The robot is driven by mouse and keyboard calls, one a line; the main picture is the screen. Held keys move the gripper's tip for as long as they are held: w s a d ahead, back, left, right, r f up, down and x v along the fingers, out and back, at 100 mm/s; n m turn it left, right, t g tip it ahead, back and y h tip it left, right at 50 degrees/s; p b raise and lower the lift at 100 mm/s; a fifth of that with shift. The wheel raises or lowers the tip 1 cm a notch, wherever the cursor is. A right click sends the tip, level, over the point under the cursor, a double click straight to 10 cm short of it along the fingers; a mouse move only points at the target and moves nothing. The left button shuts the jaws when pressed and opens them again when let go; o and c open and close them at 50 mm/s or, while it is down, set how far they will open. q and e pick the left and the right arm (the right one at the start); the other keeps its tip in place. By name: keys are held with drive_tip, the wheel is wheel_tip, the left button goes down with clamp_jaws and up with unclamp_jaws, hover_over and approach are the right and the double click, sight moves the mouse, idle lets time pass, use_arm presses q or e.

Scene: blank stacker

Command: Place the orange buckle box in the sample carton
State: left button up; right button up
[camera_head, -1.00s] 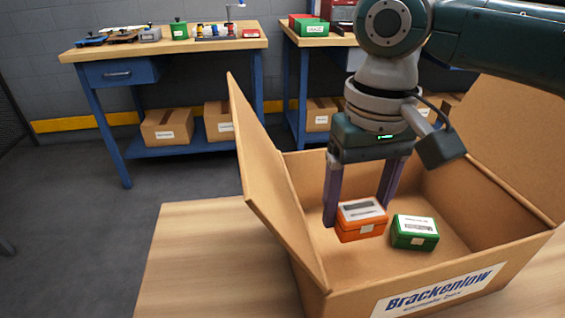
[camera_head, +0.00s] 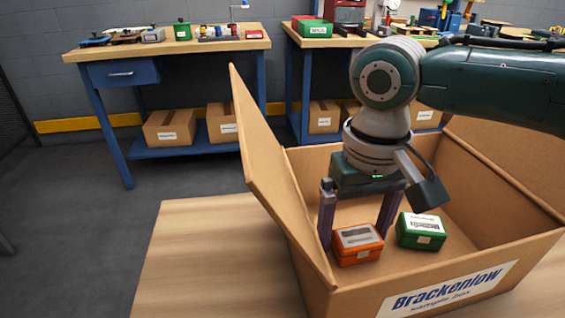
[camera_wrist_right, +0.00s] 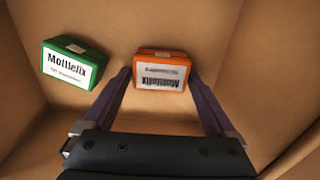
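The orange buckle box (camera_head: 357,244) sits low inside the sample carton (camera_head: 480,225), near its left wall, with its label up. It also shows in the right wrist view (camera_wrist_right: 162,71). My right gripper (camera_head: 355,240) reaches down into the carton with one finger on each side of the orange box. Its fingers look spread a little wider than the box, with slim gaps beside it in the right wrist view. The box appears to rest on the carton floor. My left gripper is not in view.
A green box (camera_head: 421,230) stands in the carton right of the orange one, apart from it. The carton's left flap (camera_head: 262,160) stands up beside my gripper. The wooden table (camera_head: 200,245) is bare to the left. Workbenches (camera_head: 165,50) stand behind.

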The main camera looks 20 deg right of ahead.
sight(356, 230)
drive_tip(key=shift+o, duration=0.4)
drive_tip(key=shift+r, duration=0.1)
wheel_tip(356, 230, up, 12)
drive_tip(key=p, duration=0.3)
drive_tip(key=shift+r, duration=0.1)
